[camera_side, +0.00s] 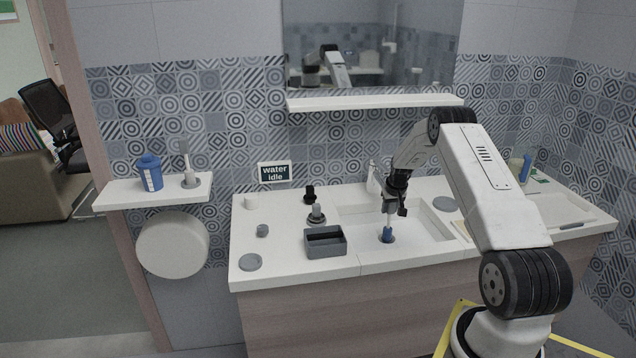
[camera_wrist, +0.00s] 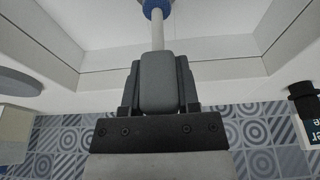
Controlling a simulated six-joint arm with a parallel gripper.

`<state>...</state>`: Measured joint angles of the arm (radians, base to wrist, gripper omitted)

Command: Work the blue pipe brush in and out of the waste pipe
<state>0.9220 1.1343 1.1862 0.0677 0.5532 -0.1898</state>
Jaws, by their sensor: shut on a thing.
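The blue pipe brush (camera_side: 387,232) stands roughly upright in the sink basin, its blue part just above or partly inside the dark ring of the waste pipe (camera_side: 393,240). How deep it sits cannot be told. In the wrist view my gripper (camera_wrist: 160,70) is closed around the brush; the pale rod (camera_wrist: 157,33) runs out from the fingers to a blue part (camera_wrist: 156,7) at the top edge. The waste pipe is not seen there.
The basin (camera_side: 437,224) has raised walls around the brush. A dark grey box (camera_side: 325,242), a grey holder (camera_side: 317,214) and a black bottle (camera_side: 310,194) stand left of it. A tap (camera_side: 373,178) rises behind. A sign (camera_side: 275,172) reads "water idle".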

